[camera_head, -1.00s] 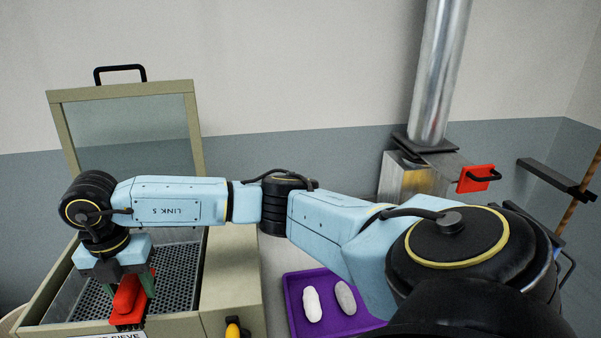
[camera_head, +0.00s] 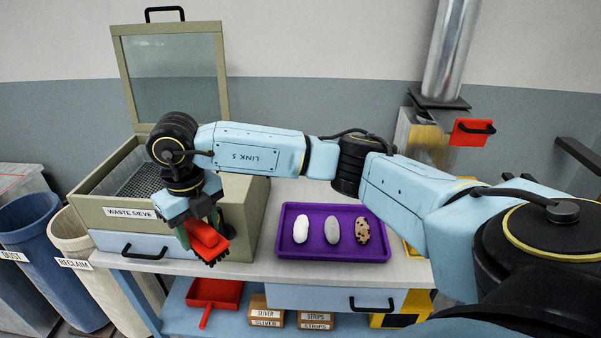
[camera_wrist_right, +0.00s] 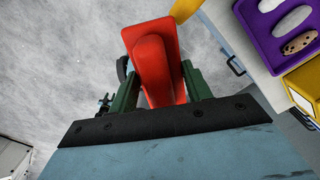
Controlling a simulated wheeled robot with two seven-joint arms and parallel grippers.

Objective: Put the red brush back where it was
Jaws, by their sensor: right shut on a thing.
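The red brush (camera_head: 207,241) is held in my right gripper (camera_head: 203,232), in front of the waste sieve and above the bench's front edge. In the right wrist view the red brush (camera_wrist_right: 156,62) sits between the two green fingers of the gripper (camera_wrist_right: 160,90), which are shut on it. In that view the floor shows beneath the brush. My right arm reaches across the head view from the right. My left gripper does not show in either view.
The waste sieve (camera_head: 130,213) stands with its lid raised. A purple tray (camera_head: 290,249) holds several oval pieces. A red dustpan (camera_head: 214,292) and labelled boxes (camera_head: 266,312) are on the lower shelf. Blue (camera_head: 40,240) and beige (camera_head: 100,262) bins stand at left. A metal duct (camera_head: 446,50) rises behind.

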